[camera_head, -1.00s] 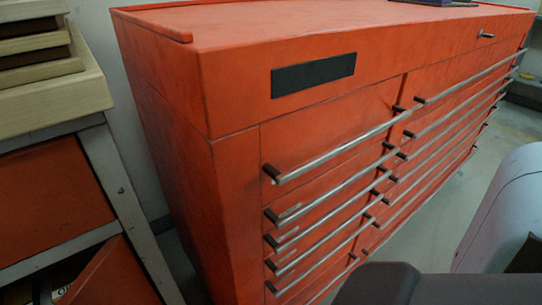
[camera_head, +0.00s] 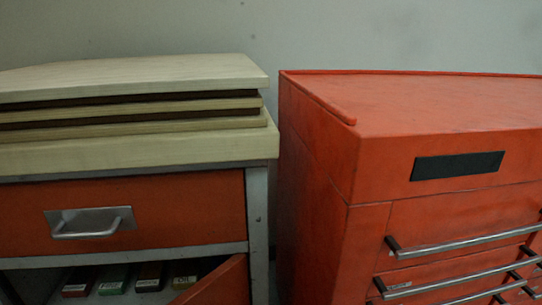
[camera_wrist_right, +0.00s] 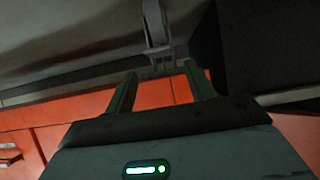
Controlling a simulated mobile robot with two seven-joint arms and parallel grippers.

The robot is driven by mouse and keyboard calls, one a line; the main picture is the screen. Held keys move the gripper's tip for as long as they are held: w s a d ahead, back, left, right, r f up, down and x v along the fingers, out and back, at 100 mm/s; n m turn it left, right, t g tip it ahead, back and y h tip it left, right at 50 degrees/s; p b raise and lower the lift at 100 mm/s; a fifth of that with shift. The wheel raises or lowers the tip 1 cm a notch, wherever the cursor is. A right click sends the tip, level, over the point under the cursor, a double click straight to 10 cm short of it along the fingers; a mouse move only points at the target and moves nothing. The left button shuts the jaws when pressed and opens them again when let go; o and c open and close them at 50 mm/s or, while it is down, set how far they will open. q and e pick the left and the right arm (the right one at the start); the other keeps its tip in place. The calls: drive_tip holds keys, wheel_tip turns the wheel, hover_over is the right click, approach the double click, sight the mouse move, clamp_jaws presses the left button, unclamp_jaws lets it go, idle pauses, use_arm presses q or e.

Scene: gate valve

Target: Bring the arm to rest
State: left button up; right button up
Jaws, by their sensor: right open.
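My right gripper (camera_wrist_right: 161,88) shows in the right wrist view. Its two dark green fingers are apart, with nothing seen between them. Beyond the fingers are orange-red panels (camera_wrist_right: 75,138) and a grey metal piece (camera_wrist_right: 156,30) that I cannot identify. I cannot tell how far the fingers are from these surfaces. No gripper or arm of mine shows in the head view. My left gripper is not in view. No gate valve is visible.
In the head view, a red tool cabinet (camera_head: 318,185) with long bar handles stands at the right. At the left is a workbench (camera_head: 258,215) with stacked boards (camera_head: 130,108), a red drawer (camera_head: 175,213) and an open compartment holding small boxes (camera_head: 115,280). A narrow gap separates them.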

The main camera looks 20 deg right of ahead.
drive_tip(key=s+r+n+g+y, duration=0.2)
drive_tip(key=s, duration=0.7)
drive_tip(key=s+r+n+g+y, duration=0.1)
drive_tip(key=s+r, duration=0.1)
drive_tip(key=s, duration=0.7)
drive_tip(key=s+a+r+n+g+y, duration=0.15)
drive_tip(key=s+a+r+g, duration=0.3)
drive_tip(key=s+r, duration=0.85)
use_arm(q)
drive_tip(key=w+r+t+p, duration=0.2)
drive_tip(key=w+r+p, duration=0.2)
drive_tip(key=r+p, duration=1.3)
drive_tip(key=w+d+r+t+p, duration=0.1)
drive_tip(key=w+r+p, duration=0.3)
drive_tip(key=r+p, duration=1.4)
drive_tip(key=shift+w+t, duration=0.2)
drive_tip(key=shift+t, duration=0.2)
use_arm(e)
drive_tip(key=w+a+r+t, duration=0.1)
drive_tip(key=w+r, duration=0.3)
drive_tip(key=r, duration=1.4)
drive_tip(key=w+r+t, duration=0.3)
drive_tip(key=w+r, duration=0.2)
drive_tip(key=r, duration=1.3)
drive_tip(key=shift+w+a, duration=0.25)
drive_tip(key=shift+a, duration=0.1)
